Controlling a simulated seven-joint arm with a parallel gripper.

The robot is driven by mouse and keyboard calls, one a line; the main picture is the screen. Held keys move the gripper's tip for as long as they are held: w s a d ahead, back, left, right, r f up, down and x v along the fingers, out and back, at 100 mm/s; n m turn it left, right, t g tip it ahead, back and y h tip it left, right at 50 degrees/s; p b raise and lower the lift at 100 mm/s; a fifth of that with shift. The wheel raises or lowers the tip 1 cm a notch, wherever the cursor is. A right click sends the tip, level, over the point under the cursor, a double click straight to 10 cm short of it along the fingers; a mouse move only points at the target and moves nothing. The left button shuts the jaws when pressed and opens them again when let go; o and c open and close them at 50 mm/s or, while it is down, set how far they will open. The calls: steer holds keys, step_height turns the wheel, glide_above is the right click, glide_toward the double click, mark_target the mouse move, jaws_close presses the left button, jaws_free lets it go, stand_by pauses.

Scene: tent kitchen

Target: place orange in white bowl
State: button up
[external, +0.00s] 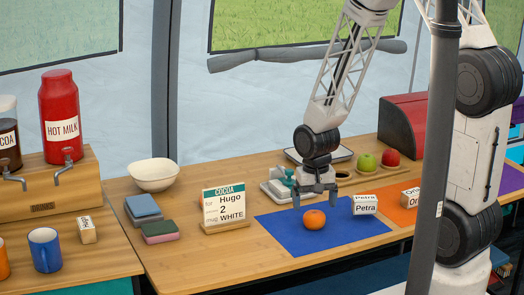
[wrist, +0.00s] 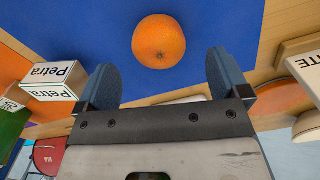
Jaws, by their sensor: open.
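The orange (external: 314,219) sits on a blue mat (external: 350,238) on the wooden table. In the wrist view the orange (wrist: 159,42) lies ahead of my gripper's fingers, near the middle. The white bowl (external: 155,176) stands at the back left of the table and looks empty from here. My gripper (external: 315,203) is open and just above and behind the orange in the external view. In the wrist view its two blue fingertips (wrist: 160,80) are apart with nothing between them.
A Petra block (external: 365,205) stands right of the orange. Apples (external: 367,162) sit in a wooden holder behind. A red milk bottle (external: 60,115) stands far left.

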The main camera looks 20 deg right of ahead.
mark_target(315, 212)
steer(key=shift+f, duration=0.1)
steer(key=shift+d+f, duration=0.1)
steer(key=shift+f, duration=2.4)
steer(key=c, duration=1.1)
steer(key=shift+r, duration=0.2)
steer(key=shift+r, duration=0.8)
steer(key=shift+s+r, duration=0.2)
steer(key=shift+r, duration=0.65)
steer(key=s+d, duration=0.1)
steer(key=s, duration=0.6)
steer(key=s+d+r, duration=0.1)
steer(key=s+d, duration=0.1)
steer(key=s, duration=0.6)
steer(key=shift+d+r, duration=0.15)
steer(key=shift+d, duration=0.1)
